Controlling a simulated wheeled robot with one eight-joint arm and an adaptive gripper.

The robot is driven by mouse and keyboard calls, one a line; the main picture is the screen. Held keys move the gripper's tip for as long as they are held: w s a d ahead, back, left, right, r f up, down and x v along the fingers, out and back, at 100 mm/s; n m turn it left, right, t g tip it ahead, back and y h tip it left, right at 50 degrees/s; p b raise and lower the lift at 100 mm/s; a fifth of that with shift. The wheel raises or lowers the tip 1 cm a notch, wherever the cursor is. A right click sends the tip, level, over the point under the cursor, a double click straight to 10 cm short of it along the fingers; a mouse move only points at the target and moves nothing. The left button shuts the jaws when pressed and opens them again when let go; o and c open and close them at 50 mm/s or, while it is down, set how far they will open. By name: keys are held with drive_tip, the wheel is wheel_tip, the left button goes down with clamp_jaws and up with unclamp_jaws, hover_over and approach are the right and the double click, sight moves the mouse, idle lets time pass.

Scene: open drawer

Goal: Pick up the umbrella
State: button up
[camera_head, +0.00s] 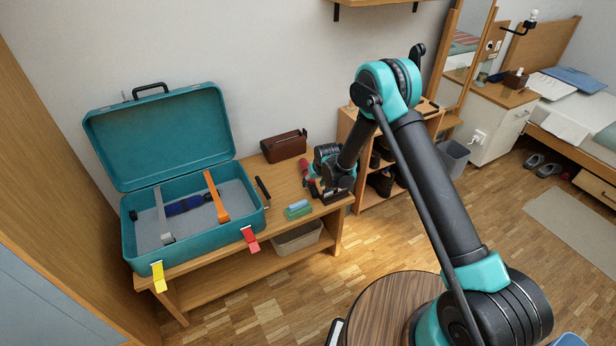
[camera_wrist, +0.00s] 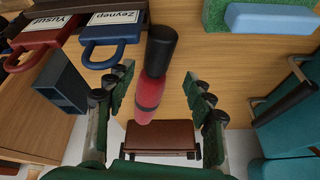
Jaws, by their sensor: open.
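A red cylinder with a black end (camera_wrist: 150,88), which looks like the folded umbrella, lies on the wooden bench in the wrist view, between my two fingers. Its red part also shows beside my gripper in the head view (camera_head: 304,171). My gripper (camera_wrist: 160,95) is open around it, with a gap visible on both sides. In the head view my gripper (camera_head: 317,187) is low over the right part of the bench and hides part of the umbrella.
An open teal suitcase (camera_head: 136,255) stands on the bench at left. A green block with a blue top (camera_head: 297,209) lies in front. Red and blue name tags (camera_wrist: 112,40) lie near my gripper.

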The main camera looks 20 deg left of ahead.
sight(314, 186)
drive_tip(key=shift+x, duration=2.25)
drive_tip(key=shift+w+d, duration=0.2)
drive_tip(key=shift+d, duration=0.05)
drive_tip(key=shift+c, duration=0.5)
clamp_jaws()
